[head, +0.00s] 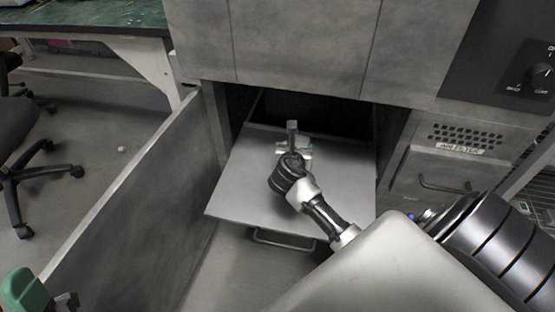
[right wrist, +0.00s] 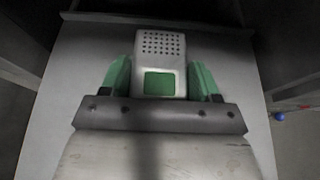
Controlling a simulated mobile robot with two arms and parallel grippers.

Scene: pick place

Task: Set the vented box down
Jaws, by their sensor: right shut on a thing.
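The vented box (right wrist: 161,47) is light grey, with a grid of small dark holes and a green panel. In the right wrist view it sits between the green fingers of my right gripper (right wrist: 160,80), which is shut on it. In the head view my right gripper (head: 294,150) is over the back part of a pale grey pulled-out board (head: 240,190), and my wrist hides most of the box. I cannot tell whether the box touches the board. My left gripper (head: 35,290) shows only partly, at the bottom left corner, with a green finger.
The board juts from a dark cabinet opening (head: 325,112). An open grey door (head: 130,215) stands left of it. A drawer with a handle (head: 445,187) is at the right. The board's front and left parts are bare. A small blue ball (right wrist: 279,116) lies right of the board.

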